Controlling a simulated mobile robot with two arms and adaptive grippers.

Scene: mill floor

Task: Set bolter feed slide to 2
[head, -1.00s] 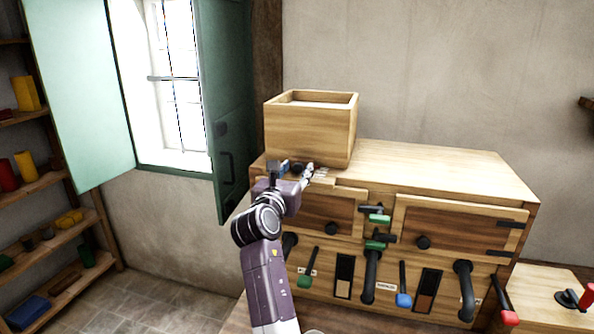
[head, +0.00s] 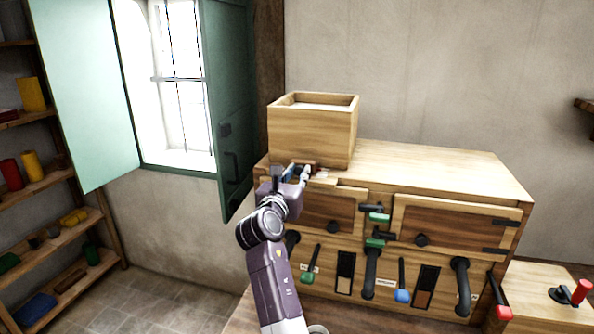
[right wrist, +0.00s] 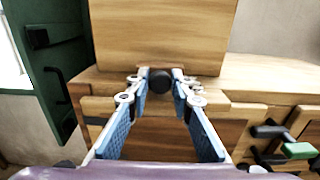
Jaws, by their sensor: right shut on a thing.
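The wooden bolter cabinet (head: 440,163) carries an open-topped wooden hopper box (head: 312,136) at its left end. The feed slide appears to be the wooden piece with a round black knob (right wrist: 160,80) in front of that box, low at its base. My right gripper (head: 298,173) reaches to this spot from below. In the right wrist view its blue fingers (right wrist: 158,84) stand on either side of the knob, shut on it. In the head view the gripper hides the knob. I cannot read the slide's setting. My left gripper is not in view.
The cabinet front has two doors, a green-handled latch (head: 376,214) and several levers with green, blue (head: 402,295) and red grips. A green shutter (head: 228,110) stands close to the left of the cabinet. Shelves line the far left. The cabinet top right of the box is clear.

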